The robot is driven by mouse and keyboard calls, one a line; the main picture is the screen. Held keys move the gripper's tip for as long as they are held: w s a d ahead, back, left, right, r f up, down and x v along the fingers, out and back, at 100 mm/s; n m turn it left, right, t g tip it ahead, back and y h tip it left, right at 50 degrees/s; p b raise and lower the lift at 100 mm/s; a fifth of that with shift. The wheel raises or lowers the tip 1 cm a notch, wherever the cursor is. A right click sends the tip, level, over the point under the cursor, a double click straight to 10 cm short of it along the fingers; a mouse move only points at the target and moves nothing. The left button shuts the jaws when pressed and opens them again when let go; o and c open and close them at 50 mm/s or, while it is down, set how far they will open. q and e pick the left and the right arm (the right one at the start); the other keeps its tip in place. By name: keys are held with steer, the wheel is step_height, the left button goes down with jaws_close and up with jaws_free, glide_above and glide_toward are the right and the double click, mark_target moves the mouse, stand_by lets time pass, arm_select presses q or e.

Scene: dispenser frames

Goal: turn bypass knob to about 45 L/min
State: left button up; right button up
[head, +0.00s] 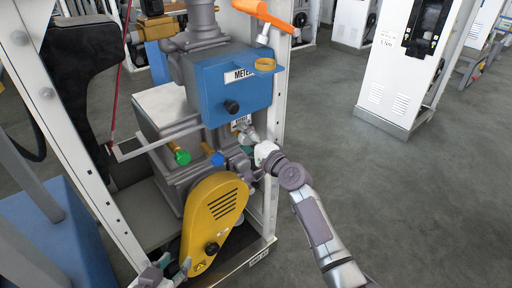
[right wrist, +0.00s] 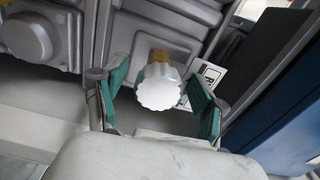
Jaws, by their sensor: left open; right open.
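A white scalloped knob (right wrist: 158,88) on a brass stem shows in the right wrist view. A white label (right wrist: 208,78), only partly readable, is beside it. My right gripper (right wrist: 157,103) is open, with one green-padded finger on each side of the knob and a visible gap to both. In the head view my right gripper (head: 246,138) is below the blue METER box (head: 235,84) and largely covers the knob. My left gripper (head: 165,270) is open and empty at the bottom, beside the yellow cover (head: 211,220). No flow reading can be made out.
A black knob (head: 232,107) is on the blue box. A green knob (head: 182,157) and a blue knob (head: 217,159) are lower down. An orange lever (head: 263,13) is above. White frame posts (head: 272,130) flank the machine. Open floor (head: 400,200) is at right.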

steer(key=v, duration=1.1)
steer(key=shift+s+d+f, duration=0.1)
